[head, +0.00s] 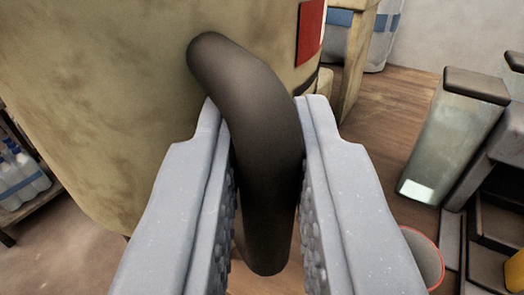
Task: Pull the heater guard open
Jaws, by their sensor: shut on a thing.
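A thick dark handle (262,140), curved like a bow, stands out from a large stained yellow-beige curved panel (110,100), which looks like the heater guard. My gripper (267,125) is shut on this handle, with one grey ribbed finger on its left and one on its right. The handle's upper end meets the panel; its lower end hangs between the fingers, and its lower joint is hidden. A red patch (311,32) marks the panel's right part. I cannot tell whether the guard stands ajar.
A glass-sided container with a dark lid (455,125) stands at the right, beside dark shelving (490,235). A red-rimmed bucket (425,255) is at lower right. Bottles (22,175) sit on a shelf at the left. Wooden floor (380,120) shows clear behind the handle.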

